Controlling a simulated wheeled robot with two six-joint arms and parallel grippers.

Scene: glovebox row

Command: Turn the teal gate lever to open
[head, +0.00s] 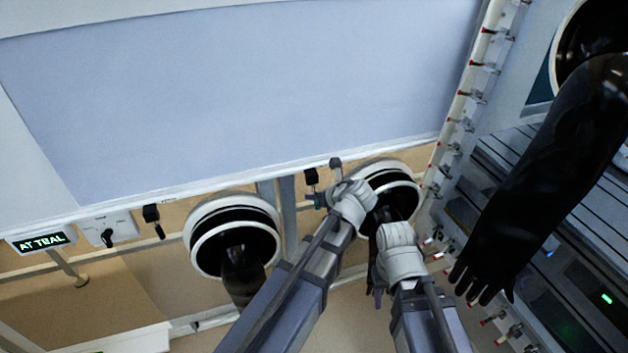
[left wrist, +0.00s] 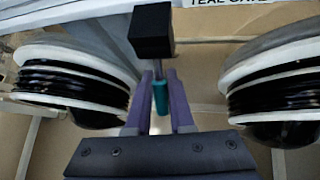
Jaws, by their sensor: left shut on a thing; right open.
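The teal lever (left wrist: 160,97) shows in the left wrist view as a short teal grip hanging below a black block (left wrist: 151,33) on a grey stem. My left gripper (left wrist: 160,100) is shut on the lever, its two purple fingers on either side of the teal grip. In the head view my left gripper (head: 318,200) is just under the black block (head: 311,177) below the panel edge; the lever itself is hard to make out there. My right gripper (head: 378,290) is open and empty, hanging low in front of the right glove port.
Round glove ports stand left (head: 235,235) and right (head: 390,190) of the lever. A long black glove (head: 550,180) hangs at the right. A valve rail (head: 470,95) runs up the right side. A sign (head: 42,241) and other black handles (head: 151,214) line the panel's lower edge.

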